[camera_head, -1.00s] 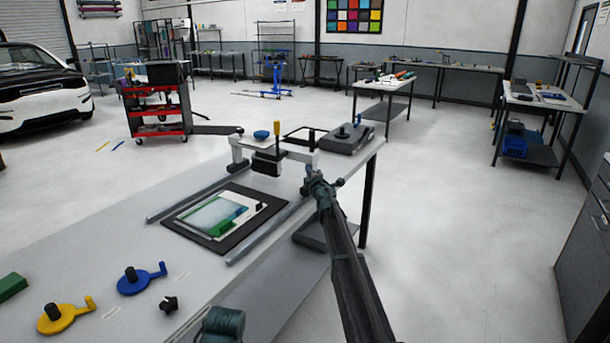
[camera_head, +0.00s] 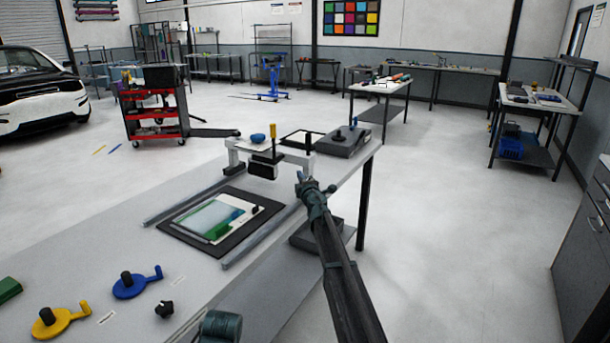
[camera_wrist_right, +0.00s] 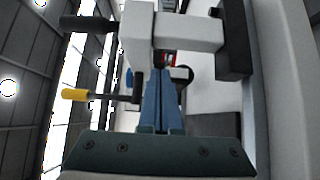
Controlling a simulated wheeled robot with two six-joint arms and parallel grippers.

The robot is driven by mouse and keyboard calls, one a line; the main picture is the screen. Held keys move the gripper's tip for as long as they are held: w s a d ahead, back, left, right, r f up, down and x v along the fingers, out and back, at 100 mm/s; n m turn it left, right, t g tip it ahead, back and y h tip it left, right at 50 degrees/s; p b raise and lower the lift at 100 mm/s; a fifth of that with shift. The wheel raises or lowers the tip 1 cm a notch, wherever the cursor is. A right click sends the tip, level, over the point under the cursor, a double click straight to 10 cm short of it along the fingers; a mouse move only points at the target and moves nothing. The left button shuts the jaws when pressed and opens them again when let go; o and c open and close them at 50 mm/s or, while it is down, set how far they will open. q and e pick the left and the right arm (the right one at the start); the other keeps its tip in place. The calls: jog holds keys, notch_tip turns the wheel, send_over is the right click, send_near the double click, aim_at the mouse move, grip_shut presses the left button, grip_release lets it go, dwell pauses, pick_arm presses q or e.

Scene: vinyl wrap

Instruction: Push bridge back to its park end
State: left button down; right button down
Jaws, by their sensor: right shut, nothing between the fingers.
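The bridge (camera_head: 288,153) is a white gantry with a dark block under its beam and a yellow-topped handle. It stands across the two rails at the far end of the bench, beyond the dark-framed panel. In the right wrist view its white beam (camera_wrist_right: 190,33) is ahead of the fingers, with the yellow handle (camera_wrist_right: 75,94) to the left. My right gripper (camera_head: 299,176) is shut and empty, just on the near side of the bridge's right leg. The shut fingers also show in the wrist view (camera_wrist_right: 162,105). I cannot tell whether they touch the bridge.
The panel (camera_head: 186,229) lies between the rails (camera_head: 262,235). Blue (camera_head: 130,287) and yellow (camera_head: 50,323) cranks lie at the near left. Open floor lies right of the bench.

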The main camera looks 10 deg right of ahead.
jog(key=s+a+r+m+g+h+p, duration=0.1)
jog(key=s+m+h, duration=0.15)
jog(key=s, duration=0.55)
jog(key=s+a+m+h+p, duration=0.1)
jog(key=s+m+p, duration=0.15)
jog(key=s, duration=0.55)
jog(key=s+a+f+m+g+p, duration=0.2)
jog(key=s+a+f+m+g, duration=0.1)
jog(key=s, duration=1.1)
jog(key=s+a+f+m+g+y+p, duration=0.1)
jog(key=s+a+f+g, duration=0.4)
jog(key=s, duration=1)
jog(key=s+a+f+m+g+y+p, duration=0.1)
jog(key=s+a+f+m+g+p, duration=0.3)
jog(key=s+a+g, duration=0.5)
jog(key=s+m, duration=0.1)
jog(key=s, duration=0.4)
jog(key=shift+s+a+f, duration=0.25)
jog(key=shift+s+a, duration=0.1)
jog(key=shift+a, duration=0.05)
